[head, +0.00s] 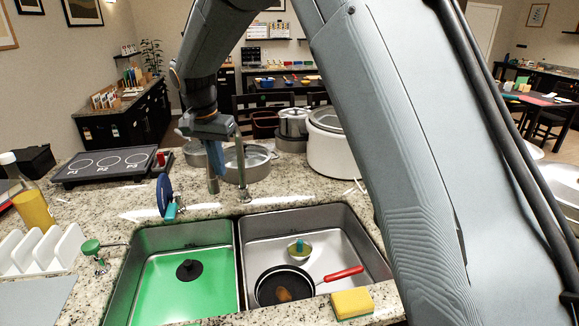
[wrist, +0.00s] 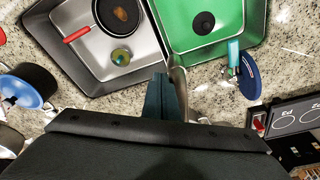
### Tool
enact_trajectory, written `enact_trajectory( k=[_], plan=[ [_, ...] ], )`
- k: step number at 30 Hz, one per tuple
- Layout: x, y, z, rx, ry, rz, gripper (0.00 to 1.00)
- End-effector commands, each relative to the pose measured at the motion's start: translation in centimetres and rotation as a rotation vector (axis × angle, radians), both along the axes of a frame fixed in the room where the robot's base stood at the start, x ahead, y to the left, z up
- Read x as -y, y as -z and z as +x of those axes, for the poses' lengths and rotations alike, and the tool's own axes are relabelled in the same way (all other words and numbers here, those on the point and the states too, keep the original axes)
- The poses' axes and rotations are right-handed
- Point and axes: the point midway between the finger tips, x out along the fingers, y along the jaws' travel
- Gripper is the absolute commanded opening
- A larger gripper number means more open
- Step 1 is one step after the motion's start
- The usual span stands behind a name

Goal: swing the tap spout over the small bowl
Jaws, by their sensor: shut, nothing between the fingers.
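The tap (head: 241,168) stands upright behind the double sink, near the divider; its top is close to my wrist in the head view. In the wrist view its metal spout (wrist: 178,82) lies just right of my fingers, near the divider between the basins. The small bowl (head: 299,249), yellowish with teal inside, stands in the right steel basin; it also shows in the wrist view (wrist: 121,57), beyond and left of my fingers. My gripper (head: 212,188) is shut and empty, pointing down beside the tap; its dark fingers (wrist: 160,77) show too. I cannot tell whether they touch the spout.
A frying pan (head: 284,286) with a red handle lies in the right basin near the bowl. The left basin (head: 188,285) has a green floor and a black stopper. A blue disc (head: 164,194) stands left of the tap. Pots (head: 249,163) stand behind it. A sponge (head: 352,303) lies in front.

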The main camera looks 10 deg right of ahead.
Motion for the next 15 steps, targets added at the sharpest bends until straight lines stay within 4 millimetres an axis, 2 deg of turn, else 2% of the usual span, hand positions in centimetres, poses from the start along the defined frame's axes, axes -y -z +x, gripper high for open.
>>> enact_trajectory(
  k=[15],
  plan=[
    [-0.73, 0.09, 0.29, -0.002, -0.002, -0.002, 0.0]
  ],
)
